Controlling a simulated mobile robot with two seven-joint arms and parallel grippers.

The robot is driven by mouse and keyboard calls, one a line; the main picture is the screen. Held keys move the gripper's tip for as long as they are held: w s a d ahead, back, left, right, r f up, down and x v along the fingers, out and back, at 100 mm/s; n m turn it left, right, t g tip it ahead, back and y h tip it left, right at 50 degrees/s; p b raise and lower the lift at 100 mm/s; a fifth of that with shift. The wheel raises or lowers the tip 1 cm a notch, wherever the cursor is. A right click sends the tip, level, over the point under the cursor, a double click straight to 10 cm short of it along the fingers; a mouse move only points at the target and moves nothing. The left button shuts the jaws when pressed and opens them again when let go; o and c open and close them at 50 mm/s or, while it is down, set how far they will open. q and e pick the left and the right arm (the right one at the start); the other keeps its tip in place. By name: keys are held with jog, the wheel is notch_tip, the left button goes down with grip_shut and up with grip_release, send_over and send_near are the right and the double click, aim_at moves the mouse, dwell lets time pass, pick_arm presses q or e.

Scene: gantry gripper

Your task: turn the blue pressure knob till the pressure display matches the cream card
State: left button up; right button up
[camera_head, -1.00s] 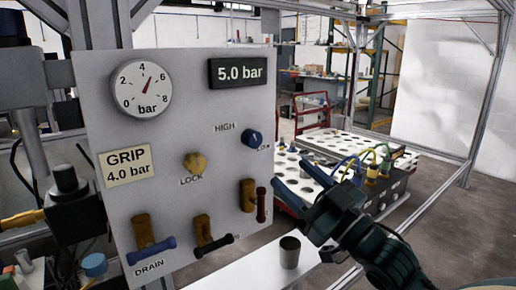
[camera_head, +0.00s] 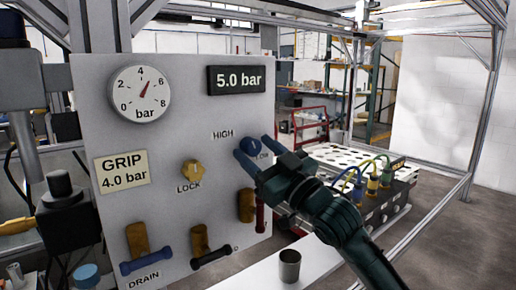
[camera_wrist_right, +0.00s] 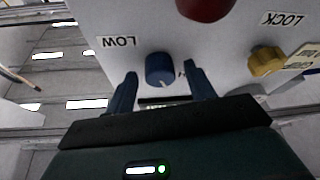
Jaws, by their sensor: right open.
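The blue pressure knob (camera_head: 252,147) sits on the grey panel between the HIGH and LOW labels. The pressure display (camera_head: 237,79) reads 5.0 bar. The cream card (camera_head: 122,172) reads GRIP 4.0 bar. My right gripper (camera_head: 250,150) is open, its blue fingers pointing at the panel at the knob. In the right wrist view the knob (camera_wrist_right: 158,68) shows between the two fingertips (camera_wrist_right: 160,72), with a gap on each side. I cannot tell how far the fingertips reach past its face. My left gripper is not in view.
A round gauge (camera_head: 139,94) is at the panel's upper left. The yellow LOCK knob (camera_head: 193,173) is left of the blue knob. Several lever valves, including the blue-handled DRAIN one (camera_head: 146,260), line the panel's bottom. A metal cup (camera_head: 289,266) stands on a white ledge below.

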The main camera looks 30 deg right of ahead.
jog(key=shift+w, duration=0.1)
jog(key=shift+c, duration=0.3)
jog(key=shift+c, duration=0.8)
jog(key=c, duration=0.7)
jog(key=shift+c, duration=0.2)
